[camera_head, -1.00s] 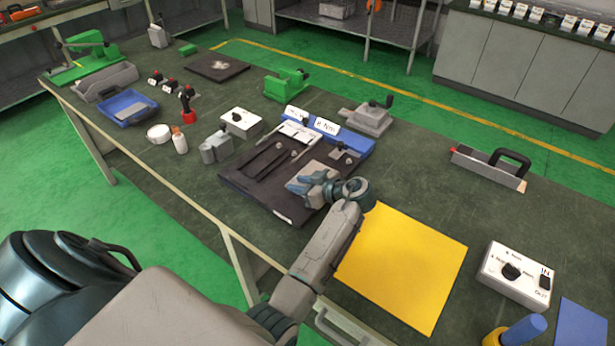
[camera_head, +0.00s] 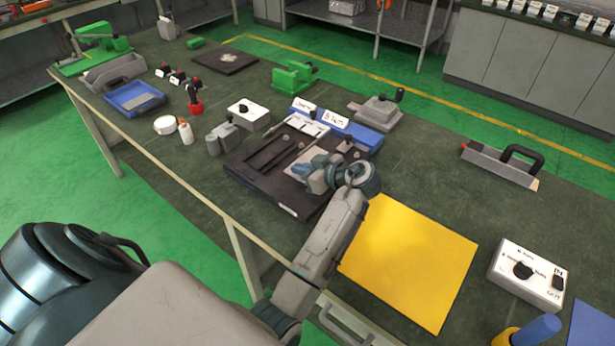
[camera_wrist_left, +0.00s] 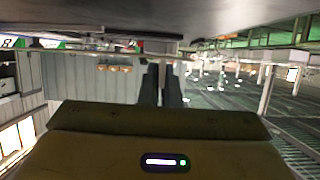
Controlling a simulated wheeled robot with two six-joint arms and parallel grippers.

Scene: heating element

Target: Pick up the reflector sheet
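I cannot identify the reflector sheet for certain. A pale grey flat piece (camera_head: 311,157) lies on the dark fixture board (camera_head: 257,175) mid-table, partly hidden by my left gripper, and may be it. My left gripper (camera_head: 318,175) is over the right part of that board, low and close to the surface. In the left wrist view its two dark fingers (camera_wrist_left: 164,85) stand close together with a narrow gap. Whether anything is between them cannot be seen. My right gripper is not in view.
A yellow sheet (camera_head: 411,257) lies right of the board. A white switch box (camera_head: 528,273) and a blue-handled tool (camera_head: 530,330) are at the right.

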